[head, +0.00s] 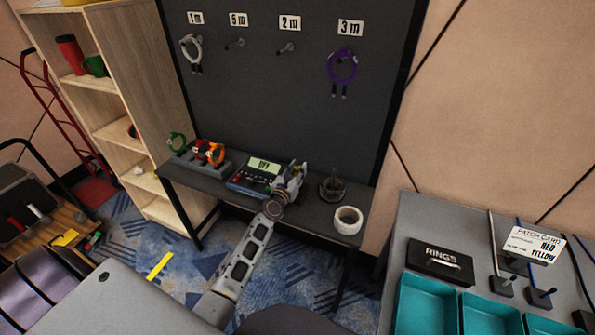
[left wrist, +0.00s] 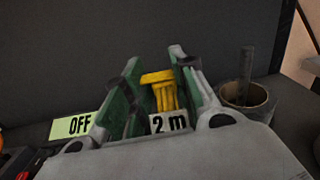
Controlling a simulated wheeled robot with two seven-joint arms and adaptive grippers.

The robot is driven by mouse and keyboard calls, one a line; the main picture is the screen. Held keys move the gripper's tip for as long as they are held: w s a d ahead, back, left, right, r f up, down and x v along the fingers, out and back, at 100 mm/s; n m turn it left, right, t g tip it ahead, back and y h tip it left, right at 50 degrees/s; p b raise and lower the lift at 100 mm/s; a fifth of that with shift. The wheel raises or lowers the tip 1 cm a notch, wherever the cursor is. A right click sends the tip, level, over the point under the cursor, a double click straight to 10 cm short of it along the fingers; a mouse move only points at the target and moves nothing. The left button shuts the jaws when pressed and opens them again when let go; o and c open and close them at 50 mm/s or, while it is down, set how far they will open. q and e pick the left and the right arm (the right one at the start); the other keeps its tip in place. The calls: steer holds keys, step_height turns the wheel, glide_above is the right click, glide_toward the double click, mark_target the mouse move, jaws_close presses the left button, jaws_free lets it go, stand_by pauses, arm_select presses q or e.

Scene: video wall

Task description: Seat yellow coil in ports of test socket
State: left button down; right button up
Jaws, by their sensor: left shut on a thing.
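My left gripper (head: 291,182) is over the dark table, just right of the tester. In the left wrist view its jaws (left wrist: 160,95) are shut on the yellow coil (left wrist: 163,90), which carries a white "2 m" tag (left wrist: 168,123). In the head view the gripper largely hides the coil. The tester (head: 247,180) is a dark box whose green display (head: 264,164) reads OFF. The display also shows in the left wrist view (left wrist: 75,126), left of the jaws. I cannot make out the socket's ports. My right gripper is not in view.
A rack (head: 216,168) with green, red and orange coils stands left of the tester. A dark cup-like holder with a post (head: 332,190) and a white tape roll (head: 348,220) are to the right. A pegboard (head: 285,90) with white and purple cables rises behind. Teal bins (head: 425,305) are at lower right.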

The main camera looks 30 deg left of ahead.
arm_select(q)
steer(key=c, duration=1.1)
jaws_free()
steer(key=shift+s, duration=0.15)
steer(key=shift+s+d, duration=0.2)
steer(key=shift+s, duration=2.7)
steer(key=shift+s+d, duration=0.15)
steer(key=shift+s, duration=2.75)
steer(key=shift+d, duration=0.1)
